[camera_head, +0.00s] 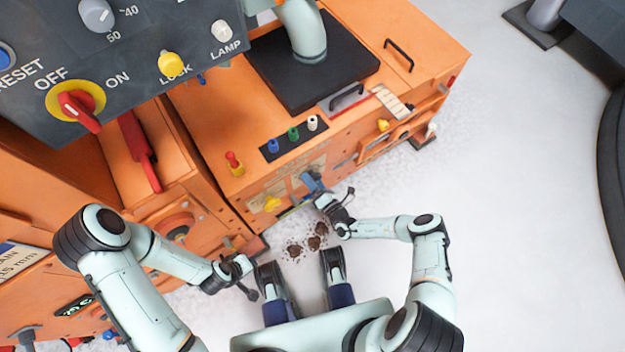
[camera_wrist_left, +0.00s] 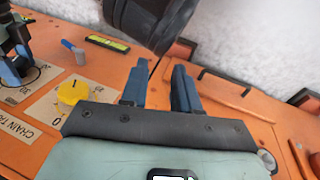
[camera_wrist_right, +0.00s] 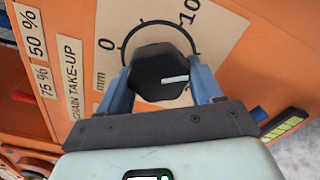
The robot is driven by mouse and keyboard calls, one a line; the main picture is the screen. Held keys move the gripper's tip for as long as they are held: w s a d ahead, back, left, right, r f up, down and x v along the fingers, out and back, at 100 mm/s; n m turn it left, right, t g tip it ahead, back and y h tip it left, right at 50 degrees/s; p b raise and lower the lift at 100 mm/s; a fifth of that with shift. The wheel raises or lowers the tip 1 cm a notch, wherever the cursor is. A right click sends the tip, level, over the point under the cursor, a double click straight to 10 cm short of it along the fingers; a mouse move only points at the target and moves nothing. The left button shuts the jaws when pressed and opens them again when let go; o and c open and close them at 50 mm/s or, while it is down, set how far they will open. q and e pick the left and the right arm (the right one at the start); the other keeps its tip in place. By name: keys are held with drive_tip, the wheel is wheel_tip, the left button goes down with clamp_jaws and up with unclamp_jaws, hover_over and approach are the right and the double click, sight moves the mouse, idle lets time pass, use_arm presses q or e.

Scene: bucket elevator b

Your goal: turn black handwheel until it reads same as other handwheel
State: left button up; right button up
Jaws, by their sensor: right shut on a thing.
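The black handwheel (camera_wrist_right: 160,72) sits on a beige plate marked in mm, with 0 and 10 legible on its ring scale. Its white mark lies right of its centre in the right wrist view. My right gripper (camera_wrist_right: 161,84) has its blue fingers on either side of it, shut on it; the head view also shows this gripper (camera_head: 312,184) at the orange panel. A yellow handwheel (camera_wrist_left: 72,92) with a dark mark sits on its own plate beside a 0; the head view shows it too (camera_head: 271,203). My left gripper (camera_wrist_left: 157,90) is open and empty, fingers apart.
The orange machine top carries blue, green and white buttons (camera_head: 293,134) and a red-and-yellow one (camera_head: 234,163). A green level vial (camera_wrist_left: 107,42) is on the panel. Brown spill (camera_head: 307,242) lies on the grey floor (camera_head: 510,230), which is open at right.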

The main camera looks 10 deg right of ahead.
drive_tip(key=o, duration=1)
drive_tip(key=shift+s, duration=0.1)
use_arm(q)
drive_tip(key=shift+g, duration=0.6)
drive_tip(key=s+r, duration=0.1)
drive_tip(key=s+d+p, duration=0.1)
drive_tip(key=s+r+p, duration=0.1)
drive_tip(key=shift+s+d+r, duration=0.25)
drive_tip(key=shift+d+r, duration=0.1)
use_arm(e)
drive_tip(key=v, duration=1.3)
drive_tip(key=shift+s, duration=0.1)
